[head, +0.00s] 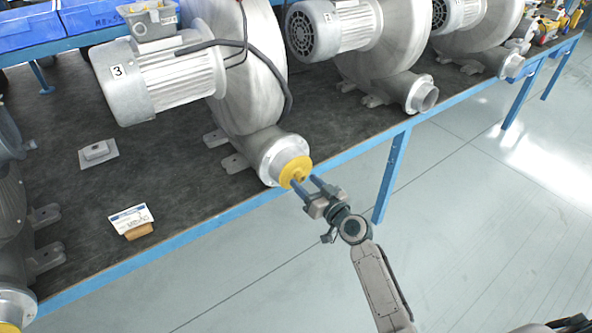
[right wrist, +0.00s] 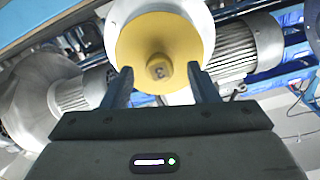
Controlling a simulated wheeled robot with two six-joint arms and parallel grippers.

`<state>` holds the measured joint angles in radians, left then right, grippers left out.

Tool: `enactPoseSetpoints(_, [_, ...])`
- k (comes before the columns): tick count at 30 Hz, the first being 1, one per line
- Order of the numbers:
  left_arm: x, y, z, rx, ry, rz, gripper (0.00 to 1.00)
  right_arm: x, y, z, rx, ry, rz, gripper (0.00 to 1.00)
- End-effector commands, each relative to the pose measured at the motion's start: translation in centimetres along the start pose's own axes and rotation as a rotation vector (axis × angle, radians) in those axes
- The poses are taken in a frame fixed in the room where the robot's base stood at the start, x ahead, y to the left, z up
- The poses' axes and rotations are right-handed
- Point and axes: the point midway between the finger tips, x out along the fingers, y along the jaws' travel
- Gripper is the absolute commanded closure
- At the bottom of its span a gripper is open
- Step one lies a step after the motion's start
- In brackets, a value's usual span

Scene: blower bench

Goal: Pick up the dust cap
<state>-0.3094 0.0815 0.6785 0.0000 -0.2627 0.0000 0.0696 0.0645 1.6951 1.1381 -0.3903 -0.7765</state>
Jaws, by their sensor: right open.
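The yellow dust cap (head: 295,172) covers the round outlet flange of the blower marked 3 (head: 252,80), at the bench's front edge. In the right wrist view the dust cap (right wrist: 159,50) is a yellow disc with a small knob (right wrist: 159,69) at its middle. My right gripper (head: 304,183) is open and right at the cap. In the right wrist view its two fingers (right wrist: 158,88) stand on either side of the knob, with a gap to each side. I cannot tell how deep the fingertips reach. My left gripper is not in view.
The dark bench top (head: 180,180) has a blue front edge. A card on a wooden block (head: 132,221) and a small metal plate (head: 97,153) lie to the left. More blowers (head: 350,40) stand at right, and another with a yellow cap at far left. The floor in front is clear.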

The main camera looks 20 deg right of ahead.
Motion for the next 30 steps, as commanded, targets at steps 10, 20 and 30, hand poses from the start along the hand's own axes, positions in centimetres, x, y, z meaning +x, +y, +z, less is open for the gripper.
enactPoseSetpoints(10, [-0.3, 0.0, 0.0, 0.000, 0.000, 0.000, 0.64, 1.7, 0.1, -0.1, -0.001, 0.000, 0.000, 0.46])
enactPoseSetpoints(20, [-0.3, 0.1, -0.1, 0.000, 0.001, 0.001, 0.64, 1.7, 0.1, -0.1, -0.001, 0.000, 0.000, 0.99])
enactPoseSetpoints(30, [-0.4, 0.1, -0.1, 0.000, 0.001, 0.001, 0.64, 1.4, 0.0, -0.4, -0.002, 0.002, 0.000, 1.00])
